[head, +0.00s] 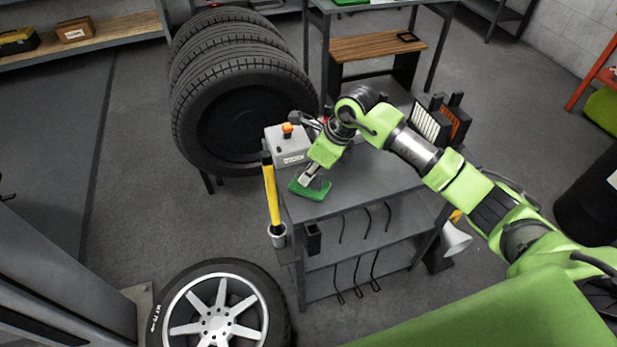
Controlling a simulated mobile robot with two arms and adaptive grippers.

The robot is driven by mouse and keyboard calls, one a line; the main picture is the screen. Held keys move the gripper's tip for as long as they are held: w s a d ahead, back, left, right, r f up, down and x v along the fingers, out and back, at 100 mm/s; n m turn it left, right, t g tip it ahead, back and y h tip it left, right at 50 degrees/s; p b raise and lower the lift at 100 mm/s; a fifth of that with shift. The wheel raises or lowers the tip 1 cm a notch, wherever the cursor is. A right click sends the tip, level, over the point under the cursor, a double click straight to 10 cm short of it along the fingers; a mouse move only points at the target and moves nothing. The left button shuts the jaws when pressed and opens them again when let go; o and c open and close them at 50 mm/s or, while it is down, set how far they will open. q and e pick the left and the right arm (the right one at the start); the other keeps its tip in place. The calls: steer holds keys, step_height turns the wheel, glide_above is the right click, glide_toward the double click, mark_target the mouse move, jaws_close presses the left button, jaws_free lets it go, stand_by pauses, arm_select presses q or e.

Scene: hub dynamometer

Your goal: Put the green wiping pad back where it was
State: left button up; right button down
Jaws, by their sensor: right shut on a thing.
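The green wiping pad (309,188) is at the near left corner of the grey cart top (372,186). My right gripper (314,178) reaches down to it from the upper right and is shut on it. The pad looks level and at or just above the cart top; I cannot tell whether it touches. The gripper hides part of the pad's upper side. My left gripper is not in view.
A grey box with an orange knob (291,144) stands just behind the pad. A yellow-handled tool (271,195) hangs at the cart's left side. Stacked tires (236,90) stand behind. A wheel (216,312) is at the front. The cart top right of the pad is clear.

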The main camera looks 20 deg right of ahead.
step_height(320, 180, down, 3)
steer(key=shift+w+a+p, duration=0.1)
steer(key=shift+w+p, duration=0.05)
steer(key=shift+p, duration=0.8)
steer(key=shift+f, duration=0.2)
steer(key=shift+f, duration=0.1)
steer(key=c, duration=1.9)
jaws_free()
